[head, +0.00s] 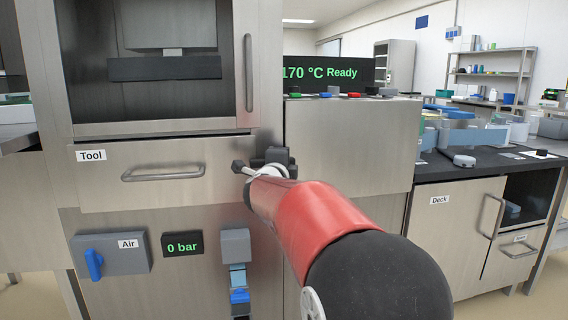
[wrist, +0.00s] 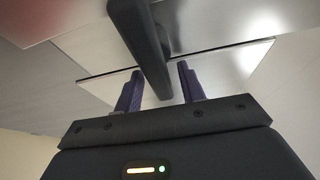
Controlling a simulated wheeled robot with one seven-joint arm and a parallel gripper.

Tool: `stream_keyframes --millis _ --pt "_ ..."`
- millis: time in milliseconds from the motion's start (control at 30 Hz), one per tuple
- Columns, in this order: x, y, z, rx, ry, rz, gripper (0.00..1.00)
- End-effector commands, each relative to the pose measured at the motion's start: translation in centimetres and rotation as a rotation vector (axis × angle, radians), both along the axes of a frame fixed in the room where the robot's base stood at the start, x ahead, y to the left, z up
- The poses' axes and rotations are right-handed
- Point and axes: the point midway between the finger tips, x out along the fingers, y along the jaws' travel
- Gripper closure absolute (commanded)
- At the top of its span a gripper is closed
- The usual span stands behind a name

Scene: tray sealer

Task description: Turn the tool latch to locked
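The tool latch, a dark bar (wrist: 140,38), runs down from the top of the wrist view. Its lower end lies between the two purple fingers of my gripper (wrist: 160,69). The fingers are apart, with a visible gap on both sides of the bar, so I see no grip on it. In the head view, my red arm reaches to the right end of the drawer labelled Tool (head: 108,185). Dark parts cluster there; my wrist hides much of that spot, and I cannot separate latch from gripper. The latch's locked or unlocked setting cannot be read.
The Tool drawer has a bar handle (head: 163,173). Below are a grey Air box with a blue lever (head: 94,264) and a display reading 0 bar (head: 182,243). A display above reads 170 °C Ready (head: 328,72). A dark-topped bench (head: 450,172) stands at right.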

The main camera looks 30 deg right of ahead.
Motion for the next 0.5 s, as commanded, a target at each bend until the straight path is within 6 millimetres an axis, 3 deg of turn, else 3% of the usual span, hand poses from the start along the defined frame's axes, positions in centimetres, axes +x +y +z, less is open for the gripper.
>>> stream_keyframes --millis 300,500 --pt "-0.3 0.2 0.1 -0.002 -0.001 -0.001 0.60" --pt "-2.5 1.9 0.2 -0.003 -0.001 0.000 0.60"
